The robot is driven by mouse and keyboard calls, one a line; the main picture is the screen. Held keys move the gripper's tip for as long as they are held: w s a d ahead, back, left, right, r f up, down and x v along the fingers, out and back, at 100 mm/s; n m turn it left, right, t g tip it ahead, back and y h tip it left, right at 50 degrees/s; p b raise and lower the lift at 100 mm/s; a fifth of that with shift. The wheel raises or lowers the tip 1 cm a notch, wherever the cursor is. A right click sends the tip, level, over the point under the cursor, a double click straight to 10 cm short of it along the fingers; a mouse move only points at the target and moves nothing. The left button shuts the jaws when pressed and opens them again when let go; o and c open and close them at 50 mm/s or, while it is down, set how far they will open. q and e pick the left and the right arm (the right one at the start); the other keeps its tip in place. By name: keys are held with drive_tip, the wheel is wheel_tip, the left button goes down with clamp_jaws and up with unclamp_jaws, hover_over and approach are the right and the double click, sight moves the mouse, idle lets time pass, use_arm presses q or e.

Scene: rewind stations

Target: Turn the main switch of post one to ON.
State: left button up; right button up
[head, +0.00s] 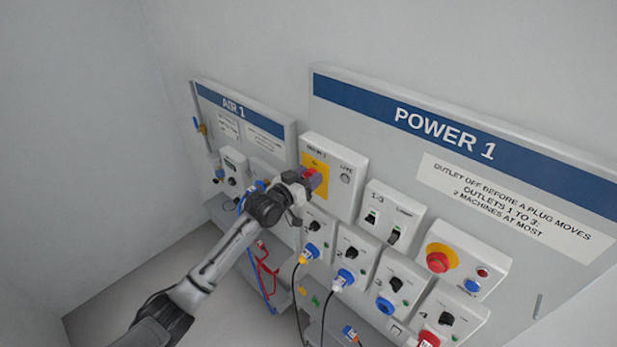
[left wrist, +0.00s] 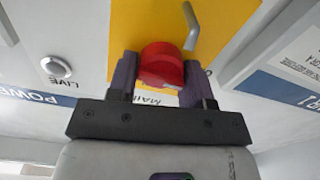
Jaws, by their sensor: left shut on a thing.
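The main switch is a red knob (head: 309,172) on a yellow plate (head: 318,163), on a white box (head: 345,158) at the left of the POWER 1 board. My left gripper (head: 315,181) reaches it from the lower left and covers part of it. In the left wrist view the red knob (left wrist: 162,65) sits between the two dark purple fingers of my left gripper (left wrist: 160,82), shut on it. The round LIVE lamp (head: 345,179) looks grey and unlit. The knob's ON and OFF marks are hidden or unreadable. My right gripper is not in view.
A bent grey metal piece (left wrist: 190,27) stands out beside the knob. A switch box (head: 392,215) and a red emergency button (head: 438,261) are to the right. Several outlets with plugs and cables sit below. The AIR 1 board (head: 270,120) stands left.

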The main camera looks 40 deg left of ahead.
use_arm(q)
drive_tip(key=m, duration=0.8)
drive_tip(key=shift+d+m+p, duration=0.15)
drive_tip(key=shift+m+p, duration=0.25)
drive_tip(key=m, duration=0.5)
drive_tip(key=shift+d+f+m+p, duration=0.15)
drive_tip(key=shift+m+p, duration=0.25)
drive_tip(key=shift+m, duration=1.4)
drive_tip(key=o, duration=0.8)
drive_tip(key=shift+c, duration=0.2)
drive_tip(key=shift+o, duration=0.6)
drive_tip(key=shift+f, duration=0.1)
